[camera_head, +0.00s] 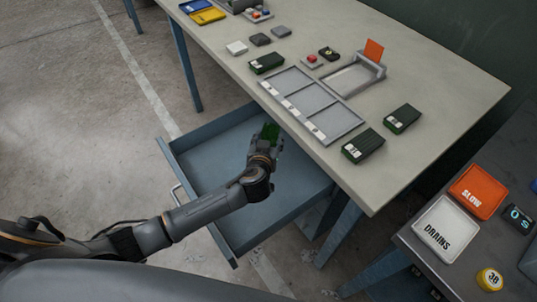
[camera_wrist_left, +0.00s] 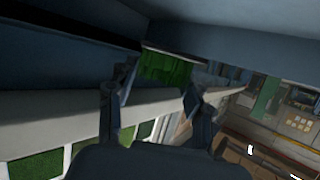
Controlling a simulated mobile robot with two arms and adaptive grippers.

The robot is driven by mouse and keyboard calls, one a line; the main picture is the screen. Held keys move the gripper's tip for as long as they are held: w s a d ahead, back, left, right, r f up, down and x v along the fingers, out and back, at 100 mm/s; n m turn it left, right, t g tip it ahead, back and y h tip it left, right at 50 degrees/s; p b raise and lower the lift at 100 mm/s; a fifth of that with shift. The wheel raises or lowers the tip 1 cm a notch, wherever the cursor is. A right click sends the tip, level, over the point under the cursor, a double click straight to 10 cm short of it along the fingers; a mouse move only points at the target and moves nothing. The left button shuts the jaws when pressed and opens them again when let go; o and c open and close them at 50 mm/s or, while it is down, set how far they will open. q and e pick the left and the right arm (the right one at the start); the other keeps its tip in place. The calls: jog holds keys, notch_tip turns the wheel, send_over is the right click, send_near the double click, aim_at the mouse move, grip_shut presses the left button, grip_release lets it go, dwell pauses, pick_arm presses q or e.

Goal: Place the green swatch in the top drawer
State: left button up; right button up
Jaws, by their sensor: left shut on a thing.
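My left gripper (camera_head: 268,138) is over the open blue drawer (camera_head: 205,150) under the table, near the table's front edge. It is shut on a green swatch (camera_head: 270,132), partly hidden by the fingers. In the left wrist view the green swatch (camera_wrist_left: 168,68) shows between the two fingertips (camera_wrist_left: 160,85). The drawer is pulled out and its visible floor is bare. My right gripper is not in view.
On the table (camera_head: 415,150) are a grey three-part tray (camera_head: 342,123), several dark green boxes such as one near the edge (camera_head: 363,146), and a grey stand with an orange card (camera_head: 374,50). A side table at lower right holds an orange SLOW tray (camera_head: 478,192) and a white DRAINS tray (camera_head: 446,228).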

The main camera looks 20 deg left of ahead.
pick_arm(q)
jog(key=f+b, duration=0.1)
jog(key=f, duration=0.3)
jog(key=shift+s+b, duration=0.2)
jog(key=shift+b, duration=0.2)
notch_tip(320, 180, down, 3)
jog(key=shift+f+b, duration=0.1)
jog(key=shift+b, duration=1.05)
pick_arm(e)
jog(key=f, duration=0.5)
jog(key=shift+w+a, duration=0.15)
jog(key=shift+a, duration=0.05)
pick_arm(q)
jog(key=shift+d+f+b, duration=0.1)
jog(key=shift+f+b, duration=0.45)
jog(key=shift+b, duration=0.05)
jog(key=o, duration=0.8)
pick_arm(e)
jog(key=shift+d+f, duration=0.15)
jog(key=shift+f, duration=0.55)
pick_arm(q)
jog(key=shift+r, duration=0.15)
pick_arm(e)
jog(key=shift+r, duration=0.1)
